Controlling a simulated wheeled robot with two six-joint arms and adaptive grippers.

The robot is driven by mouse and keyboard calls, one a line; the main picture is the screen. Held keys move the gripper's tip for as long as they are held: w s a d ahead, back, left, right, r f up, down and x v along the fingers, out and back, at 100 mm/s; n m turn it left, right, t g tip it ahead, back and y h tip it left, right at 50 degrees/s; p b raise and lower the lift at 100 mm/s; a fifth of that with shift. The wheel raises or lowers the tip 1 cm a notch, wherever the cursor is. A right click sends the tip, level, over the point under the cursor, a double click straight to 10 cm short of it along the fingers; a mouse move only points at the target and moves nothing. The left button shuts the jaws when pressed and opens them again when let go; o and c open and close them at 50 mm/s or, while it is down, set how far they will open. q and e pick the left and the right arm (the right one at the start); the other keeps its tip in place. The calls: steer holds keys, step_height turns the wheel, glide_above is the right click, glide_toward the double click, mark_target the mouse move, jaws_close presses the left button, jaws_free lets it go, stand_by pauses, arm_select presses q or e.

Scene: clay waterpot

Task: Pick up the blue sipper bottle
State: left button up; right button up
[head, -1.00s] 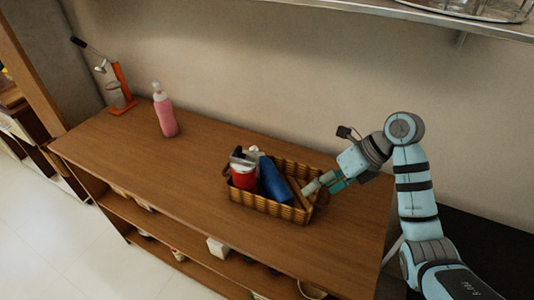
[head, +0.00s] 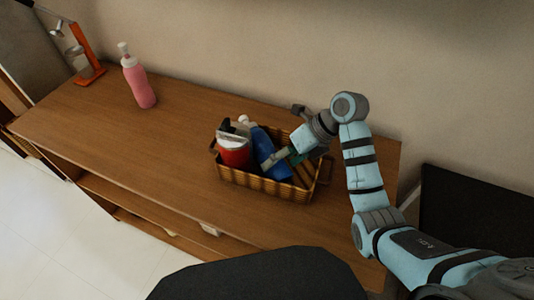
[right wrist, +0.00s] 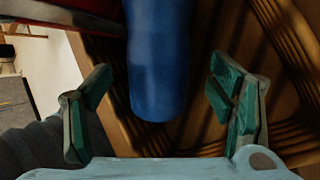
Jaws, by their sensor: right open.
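The blue sipper bottle (head: 268,152) leans in a wicker basket (head: 262,187) on the wooden counter, beside a red container (head: 234,152). My right gripper (head: 283,160) reaches into the basket from the right, at the bottle. In the right wrist view the blue bottle (right wrist: 158,70) hangs down from the top between the two green-padded fingers of my right gripper (right wrist: 160,108). The fingers are spread, with a gap on each side of the bottle. My left gripper is not in view.
A pink bottle (head: 138,82) stands on the counter to the left, with an orange stand (head: 88,65) farther left. A wall runs behind the counter. The counter between the pink bottle and the basket is clear.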

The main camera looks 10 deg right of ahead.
steer(key=shift+a+f, duration=0.45)
steer(key=shift+f, duration=0.1)
steer(key=shift+a+f, duration=0.15)
steer(key=shift+w, duration=0.1)
steer(key=c, duration=0.7)
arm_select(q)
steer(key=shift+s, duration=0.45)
arm_select(e)
steer(key=c, duration=0.8)
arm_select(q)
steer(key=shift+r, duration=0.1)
